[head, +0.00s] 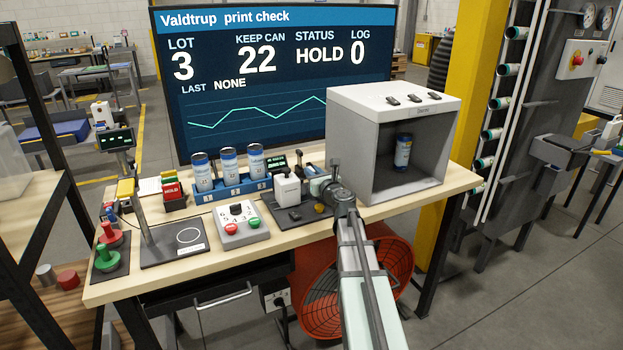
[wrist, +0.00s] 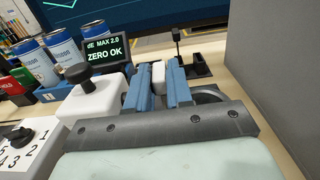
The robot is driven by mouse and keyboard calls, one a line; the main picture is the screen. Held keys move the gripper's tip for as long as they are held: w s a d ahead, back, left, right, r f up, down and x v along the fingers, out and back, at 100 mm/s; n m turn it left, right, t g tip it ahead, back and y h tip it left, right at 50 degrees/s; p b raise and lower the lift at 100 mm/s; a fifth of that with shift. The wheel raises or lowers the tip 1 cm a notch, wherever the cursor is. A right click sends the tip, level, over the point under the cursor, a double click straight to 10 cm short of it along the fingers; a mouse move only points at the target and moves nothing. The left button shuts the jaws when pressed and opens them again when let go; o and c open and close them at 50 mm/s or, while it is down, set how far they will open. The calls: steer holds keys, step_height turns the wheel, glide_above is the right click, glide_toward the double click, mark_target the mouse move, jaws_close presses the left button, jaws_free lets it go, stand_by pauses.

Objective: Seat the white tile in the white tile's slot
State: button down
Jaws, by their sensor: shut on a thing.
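My gripper (wrist: 157,82) is shut on the white tile (wrist: 158,72), a small pale block between the blue fingers in the wrist view. In the head view my gripper (head: 319,183) is over the back of the bench, between the white instrument and the grey light booth. A dark low holder (wrist: 195,68) with a thin black post lies just beyond and right of the fingertips. I cannot tell whether it is the tile's slot, or whether the tile touches anything below. The fingers and wrist hide the surface under the tile.
The white instrument with a black knob (head: 287,190) stands close left of my gripper. The light booth (head: 365,135) with a can inside stands right. A blue rack (head: 233,190) of three cans and a small display reading ZERO OK (wrist: 104,47) are left.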

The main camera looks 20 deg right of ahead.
step_height(320, 180, up, 17)
stand_by(2.0)
stand_by(0.4)
steer(key=w+d+f, duration=0.4)
steer(key=w, duration=0.4)
steer(key=w+d+f, duration=0.3)
steer(key=w+d, duration=0.1)
steer(key=w, duration=0.5)
steer(key=shift+w+d+f, duration=0.15)
steer(key=shift+w+f, duration=0.1)
steer(key=shift+f, duration=0.1)
steer(key=shift+f, duration=0.1)
